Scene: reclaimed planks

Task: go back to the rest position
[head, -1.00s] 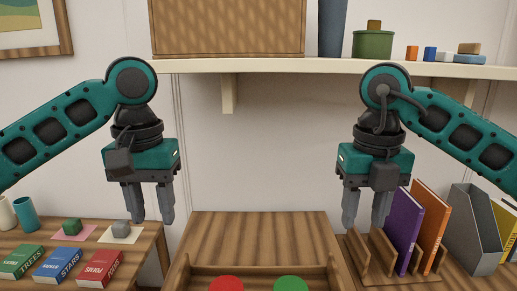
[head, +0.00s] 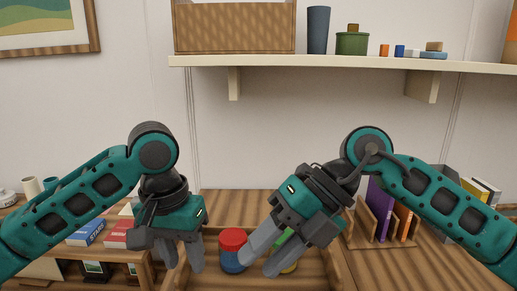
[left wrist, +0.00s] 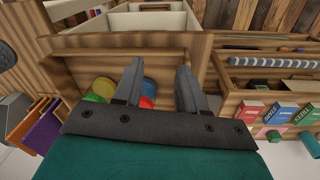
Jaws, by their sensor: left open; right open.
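My left gripper (head: 184,266) is open and empty, pointing down at the left side of a wooden tray on the worktop. It also shows open in the left wrist view (left wrist: 160,70). My right gripper (head: 257,266) is open, tilted, with its fingers pointing down and left over the tray. A blue jar with a red lid (head: 233,253) stands in the tray between the two grippers. A green-topped jar (head: 284,240) is partly hidden behind my right gripper's fingers. The wooden tray (head: 318,268) is partly hidden by both grippers.
A wall shelf (head: 330,64) holds a basket (head: 235,27), a dark vase (head: 318,30) and a green pot (head: 352,43). A wooden rack with a purple book (head: 378,208) stands right of the tray. Books, including a blue one (head: 86,233), lie on the left.

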